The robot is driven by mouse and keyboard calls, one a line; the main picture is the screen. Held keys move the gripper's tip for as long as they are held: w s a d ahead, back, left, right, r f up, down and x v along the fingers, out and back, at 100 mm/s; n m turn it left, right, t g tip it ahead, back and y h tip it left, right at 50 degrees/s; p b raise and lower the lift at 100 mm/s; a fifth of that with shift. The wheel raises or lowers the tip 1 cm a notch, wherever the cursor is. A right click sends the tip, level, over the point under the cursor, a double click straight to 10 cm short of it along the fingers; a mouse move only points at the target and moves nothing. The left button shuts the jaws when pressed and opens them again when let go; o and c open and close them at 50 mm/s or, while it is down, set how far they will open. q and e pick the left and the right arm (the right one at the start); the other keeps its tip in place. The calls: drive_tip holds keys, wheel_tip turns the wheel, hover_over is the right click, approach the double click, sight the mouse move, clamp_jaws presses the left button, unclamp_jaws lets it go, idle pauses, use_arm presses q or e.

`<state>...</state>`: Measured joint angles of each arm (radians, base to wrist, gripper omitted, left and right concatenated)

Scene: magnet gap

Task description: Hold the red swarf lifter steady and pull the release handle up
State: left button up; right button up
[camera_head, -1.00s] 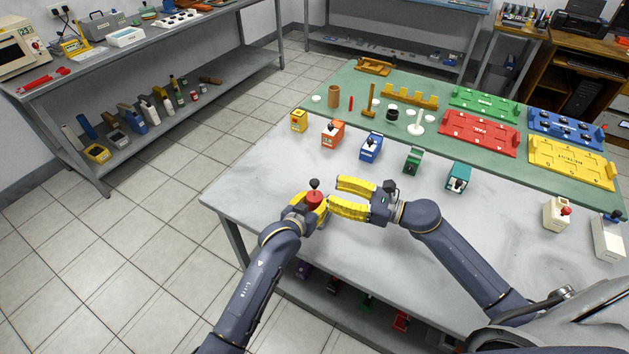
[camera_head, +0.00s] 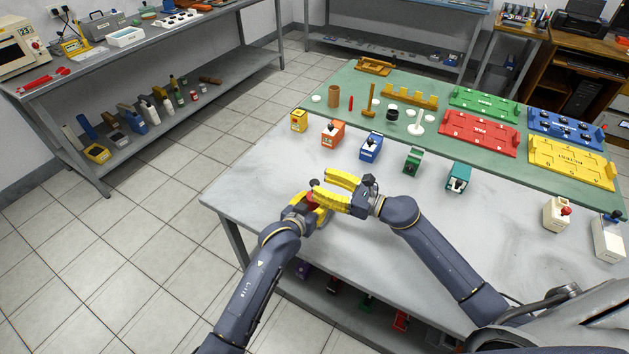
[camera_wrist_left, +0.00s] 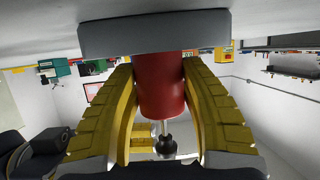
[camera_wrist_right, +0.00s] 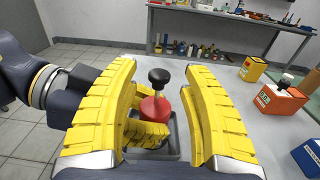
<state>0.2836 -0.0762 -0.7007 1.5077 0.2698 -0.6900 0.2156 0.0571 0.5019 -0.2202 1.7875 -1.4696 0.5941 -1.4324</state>
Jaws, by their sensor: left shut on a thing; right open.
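The red swarf lifter (camera_wrist_left: 161,85) is a red cylinder on a grey base (camera_wrist_left: 155,32); the left wrist view shows it upside down. My left gripper (camera_wrist_left: 160,90) is shut on the red body from both sides. The release handle, a black knob (camera_wrist_right: 159,76) on a thin stem, stands up from the lifter's red top (camera_wrist_right: 155,108). My right gripper (camera_wrist_right: 165,75) is open, with its yellow fingers on either side of the knob and apart from it. In the head view the right gripper (camera_head: 335,187) partly hides the lifter.
A row of small coloured boxes, among them orange (camera_head: 332,134), blue (camera_head: 371,147) and teal (camera_head: 458,178), stands behind the grippers. Beyond them a green mat (camera_head: 300,104) bears wooden parts and coloured trays. The grey tabletop (camera_head: 260,165) is clear at left.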

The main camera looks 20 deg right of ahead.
sight(314, 182)
drive_tip(key=shift+x, duration=1.55)
drive_tip(key=shift+c, duration=0.4)
clamp_jaws()
